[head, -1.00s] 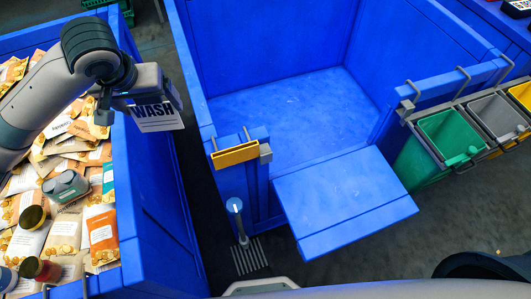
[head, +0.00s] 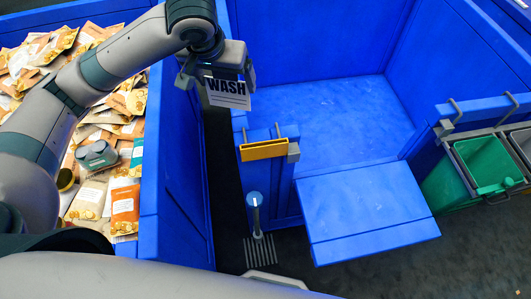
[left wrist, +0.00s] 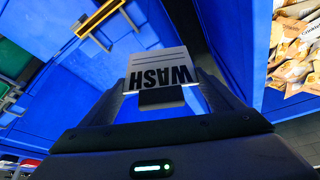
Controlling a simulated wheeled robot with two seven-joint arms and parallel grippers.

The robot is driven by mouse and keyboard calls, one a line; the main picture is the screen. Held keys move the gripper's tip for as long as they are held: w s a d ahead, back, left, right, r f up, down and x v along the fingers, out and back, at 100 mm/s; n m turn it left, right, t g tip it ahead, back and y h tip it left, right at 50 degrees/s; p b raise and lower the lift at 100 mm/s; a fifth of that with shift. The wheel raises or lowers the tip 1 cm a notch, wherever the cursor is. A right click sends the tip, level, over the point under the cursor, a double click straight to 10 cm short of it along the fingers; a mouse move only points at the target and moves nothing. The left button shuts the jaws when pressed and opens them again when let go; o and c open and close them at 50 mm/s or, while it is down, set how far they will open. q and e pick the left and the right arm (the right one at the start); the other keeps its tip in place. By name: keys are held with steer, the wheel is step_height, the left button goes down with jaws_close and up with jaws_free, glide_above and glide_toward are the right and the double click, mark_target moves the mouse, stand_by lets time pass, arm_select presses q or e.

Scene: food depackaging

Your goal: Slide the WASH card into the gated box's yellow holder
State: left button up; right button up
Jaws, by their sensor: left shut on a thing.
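The white WASH card (head: 228,93) is held in my left gripper (head: 217,76), which is shut on it. It hangs face-on in the head view, above and a little left of the yellow holder. In the left wrist view the card (left wrist: 158,66) sits between the fingers, its lettering upside down. The yellow holder (head: 264,150) is a narrow bar hooked on the front wall of the blue gated box (head: 322,105). In the left wrist view the holder (left wrist: 100,17) shows beyond the card, at upper left. Card and holder are apart. My right gripper is not in view.
The gated box's front flap (head: 366,205) is folded down. A blue crate (head: 180,190) of food packets (head: 88,200) stands at the left, with a dark gap between it and the box. Green (head: 487,162) and grey bins hang at the right.

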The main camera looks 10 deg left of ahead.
arm_select(q)
steer(key=shift+d, duration=0.1)
steer(key=s+d+r+m+g+h+p, duration=0.1)
steer(key=s+d+r+m+p, duration=0.1)
steer(key=d+m, duration=0.4)
steer(key=s+d+r+m+g+h+p, duration=0.1)
steer(key=s+d+r+m+g+h, duration=0.1)
steer(key=d+m, duration=0.4)
steer(key=s+d+r+m+g+h+p, duration=0.1)
steer(key=s+d+r+m, duration=0.3)
steer(key=d, duration=0.5)
steer(key=shift+s+d+r+m+p, duration=0.15)
steer(key=shift+s+m+p, duration=0.7)
steer(key=shift+s+m, duration=0.15)
steer(key=shift+h, duration=0.3)
steer(key=w+a+f+p, duration=0.3)
steer(key=a+f, duration=0.4)
steer(key=a, duration=0.4)
steer(key=shift+w+p, duration=0.35)
steer(key=shift+p, duration=0.25)
